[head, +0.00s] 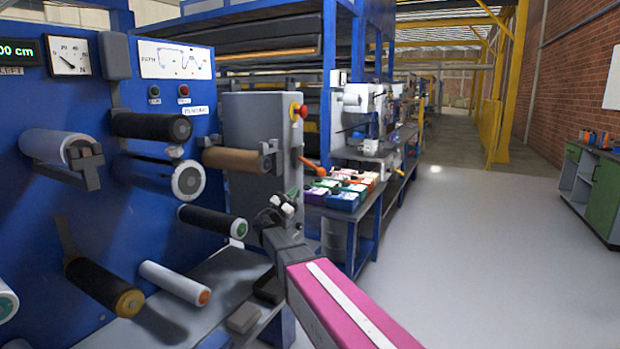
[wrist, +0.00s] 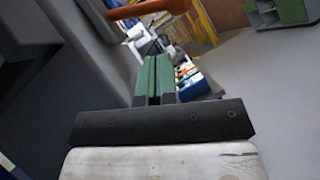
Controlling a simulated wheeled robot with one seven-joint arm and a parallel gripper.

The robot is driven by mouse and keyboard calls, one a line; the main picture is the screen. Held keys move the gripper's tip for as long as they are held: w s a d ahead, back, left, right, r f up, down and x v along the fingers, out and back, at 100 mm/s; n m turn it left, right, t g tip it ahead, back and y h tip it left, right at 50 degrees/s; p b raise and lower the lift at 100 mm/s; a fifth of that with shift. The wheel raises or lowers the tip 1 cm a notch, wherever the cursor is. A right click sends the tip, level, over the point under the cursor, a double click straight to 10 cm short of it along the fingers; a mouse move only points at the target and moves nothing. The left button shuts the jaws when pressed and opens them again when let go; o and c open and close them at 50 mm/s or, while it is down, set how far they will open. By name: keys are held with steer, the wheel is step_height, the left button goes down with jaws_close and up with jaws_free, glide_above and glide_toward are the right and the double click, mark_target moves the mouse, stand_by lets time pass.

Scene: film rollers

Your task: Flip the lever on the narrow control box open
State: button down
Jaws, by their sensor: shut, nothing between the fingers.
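The narrow control box (head: 252,125) is a tall grey housing beside the blue roller panel in the head view. Its orange lever (head: 312,166) sticks out to the right of its lower right side. In the wrist view the lever (wrist: 140,9) crosses the top edge, beyond the fingertips, with part of it cut off. The grey box side (wrist: 92,42) fills the left there. My gripper (head: 285,203) is just below and left of the lever in the head view. Its green fingers (wrist: 155,62) are shut and empty, apart from the lever in the picture.
A red button (head: 303,111) on a yellow base sits above the lever. Rollers (head: 237,159) project from the blue panel at left. A bench with colored bins (head: 344,200) stands behind the lever. The grey floor (head: 480,250) at right is clear.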

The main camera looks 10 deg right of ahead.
mark_target(314, 167)
steer(key=x, duration=1)
stand_by(0.5)
